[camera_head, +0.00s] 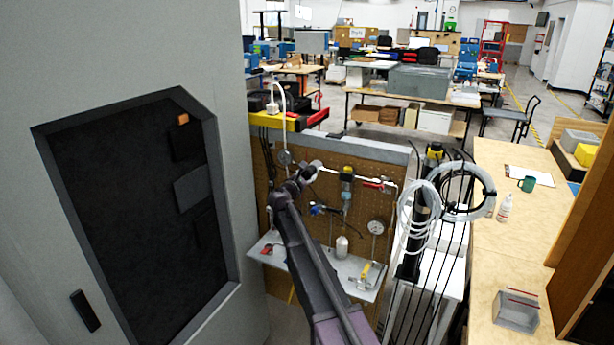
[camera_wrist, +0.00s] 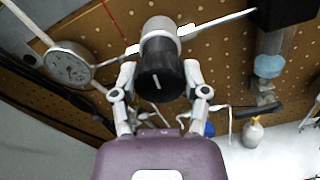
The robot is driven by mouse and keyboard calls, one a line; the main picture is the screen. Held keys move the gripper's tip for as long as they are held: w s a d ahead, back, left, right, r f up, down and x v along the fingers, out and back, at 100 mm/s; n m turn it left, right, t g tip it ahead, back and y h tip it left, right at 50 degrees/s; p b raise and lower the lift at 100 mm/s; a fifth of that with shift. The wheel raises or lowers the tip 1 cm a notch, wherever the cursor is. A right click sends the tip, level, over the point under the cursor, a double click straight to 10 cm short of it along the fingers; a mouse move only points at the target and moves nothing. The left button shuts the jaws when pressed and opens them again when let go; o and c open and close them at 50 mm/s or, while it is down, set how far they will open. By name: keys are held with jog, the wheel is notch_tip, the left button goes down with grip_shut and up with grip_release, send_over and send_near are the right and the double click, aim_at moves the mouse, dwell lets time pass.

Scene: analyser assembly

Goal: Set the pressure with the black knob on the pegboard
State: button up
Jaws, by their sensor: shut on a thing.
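In the wrist view the black knob (camera_wrist: 162,80) points toward me, with a short white line on its face. It sits on a pale regulator body (camera_wrist: 159,27) on the pegboard (camera_wrist: 210,50). My gripper (camera_wrist: 160,72) has one finger on each side of the knob and is shut on it. In the head view my arm reaches to the upper part of the pegboard (camera_head: 355,165), with my gripper (camera_head: 312,168) at the white pipe. The knob is hidden there behind my gripper and wrist.
A pressure gauge (camera_wrist: 68,66) is left of the knob in the wrist view. In the head view another gauge (camera_head: 376,227), a red-handled valve (camera_head: 375,183) and a shelf (camera_head: 350,268) with tools are close by. A grey cabinet (camera_head: 250,200) stands left, coiled tubing (camera_head: 420,215) right.

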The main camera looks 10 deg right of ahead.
jog(key=m, duration=0.6)
jog(key=shift+m, duration=0.4)
jog(key=m, duration=0.3)
jog(key=shift+m, duration=0.4)
jog(key=m, duration=0.3)
jog(key=shift+f+m, duration=0.1)
jog(key=shift+m, duration=0.2)
jog(key=m, duration=1.3)
jog(key=o, duration=1.1)
jog(key=shift+f, duration=0.1)
jog(key=shift+o, duration=0.2)
